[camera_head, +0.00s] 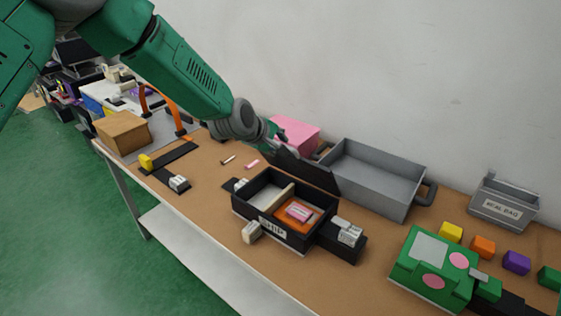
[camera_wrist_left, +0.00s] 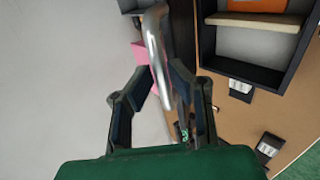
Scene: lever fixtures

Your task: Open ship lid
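The ship box (camera_head: 272,227) is a black open-topped box with a SHIP label on its front, on the table. Its inside shows a divider and an orange tray with a pink-and-white item (camera_head: 298,212). A dark panel, the lid (camera_head: 308,170), stands tilted up at the box's back edge. My left gripper (camera_head: 275,140) is at the upper left end of the lid. In the left wrist view, a curved metal bar (camera_wrist_left: 157,45) runs between the fingers of my left gripper (camera_wrist_left: 162,76); whether they grip it is unclear. My right gripper is not in view.
A grey bin (camera_head: 375,180) stands close behind the lid, with a pink block (camera_head: 297,133) to its left. Lever fixtures flank the box, including a white-handled one (camera_head: 347,233). A green panel (camera_head: 435,265), coloured blocks and a small grey bin (camera_head: 504,205) are at right.

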